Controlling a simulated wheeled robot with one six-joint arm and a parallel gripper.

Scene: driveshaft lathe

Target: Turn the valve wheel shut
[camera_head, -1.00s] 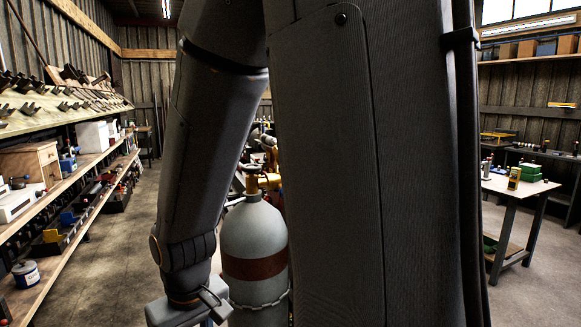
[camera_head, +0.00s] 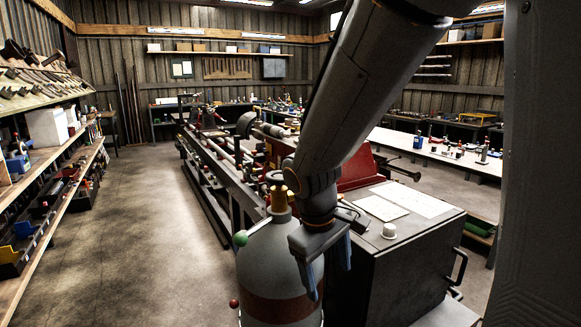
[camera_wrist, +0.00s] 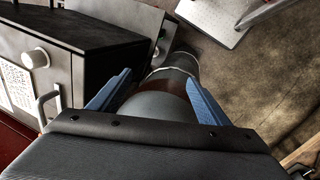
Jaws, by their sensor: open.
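A grey gas cylinder (camera_head: 262,262) with a red-brown band stands upright in the lower middle of the head view. My gripper (camera_head: 328,282) hangs in front of the cylinder's right side, fingers pointing down, below the valve. It is open and empty. In the wrist view, the blue fingers of my gripper (camera_wrist: 156,76) stand apart with the cylinder (camera_wrist: 160,105) seen between them. The valve is not visible there.
A dark cabinet (camera_head: 400,270) with white sheets and a knob on top stands close right of the cylinder. A long lathe (camera_head: 225,150) runs behind. A green ball (camera_head: 241,238) and a red ball (camera_head: 234,303) show at the cylinder's left. The floor (camera_head: 150,220) at left is clear.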

